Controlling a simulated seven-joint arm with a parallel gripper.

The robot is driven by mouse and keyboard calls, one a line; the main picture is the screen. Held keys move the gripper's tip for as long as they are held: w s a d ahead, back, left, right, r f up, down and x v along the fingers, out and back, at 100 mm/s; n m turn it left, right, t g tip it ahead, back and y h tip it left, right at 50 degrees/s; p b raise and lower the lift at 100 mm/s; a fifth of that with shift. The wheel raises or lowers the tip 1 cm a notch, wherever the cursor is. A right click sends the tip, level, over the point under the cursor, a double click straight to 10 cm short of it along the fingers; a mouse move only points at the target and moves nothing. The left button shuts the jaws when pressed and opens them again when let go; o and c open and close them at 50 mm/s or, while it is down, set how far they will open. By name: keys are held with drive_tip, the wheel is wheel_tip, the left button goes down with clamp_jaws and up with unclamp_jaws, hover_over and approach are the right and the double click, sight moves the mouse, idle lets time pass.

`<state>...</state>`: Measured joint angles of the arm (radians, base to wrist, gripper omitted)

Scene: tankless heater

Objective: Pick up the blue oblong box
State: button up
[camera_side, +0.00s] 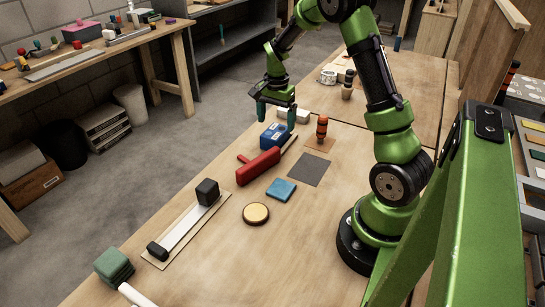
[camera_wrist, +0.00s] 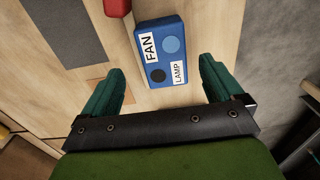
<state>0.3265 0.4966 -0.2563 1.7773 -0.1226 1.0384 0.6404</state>
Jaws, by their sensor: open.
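The blue oblong box (camera_side: 275,136) lies on the wooden table below my gripper. In the wrist view the box (camera_wrist: 172,32) shows its top face, with white labels reading FAN and LAMP, a dark round knob and a blue round spot. It lies ahead of the gap between my fingers and touches neither. My gripper (camera_side: 277,107) is open and empty above the table, near the box. Its two green fingers are spread wide in the wrist view (camera_wrist: 160,88).
A red object (camera_side: 258,166) lies close to the box; its end (camera_wrist: 117,7) shows in the wrist view. An orange and black object (camera_side: 322,128) stands to the right. A dark grey square (camera_side: 309,169), a blue square (camera_side: 281,190) and a round yellow-topped disc (camera_side: 256,213) lie nearby.

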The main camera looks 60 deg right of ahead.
sight(275, 131)
drive_tip(key=shift+w+d+f, duration=0.1)
drive_tip(key=shift+w+f, duration=0.05)
drive_tip(key=shift+f, duration=1.25)
drive_tip(key=shift+w+d+f, duration=0.1)
drive_tip(key=shift+f, duration=1.25)
drive_tip(key=shift+c, duration=0.4)
drive_tip(key=c, duration=1.2)
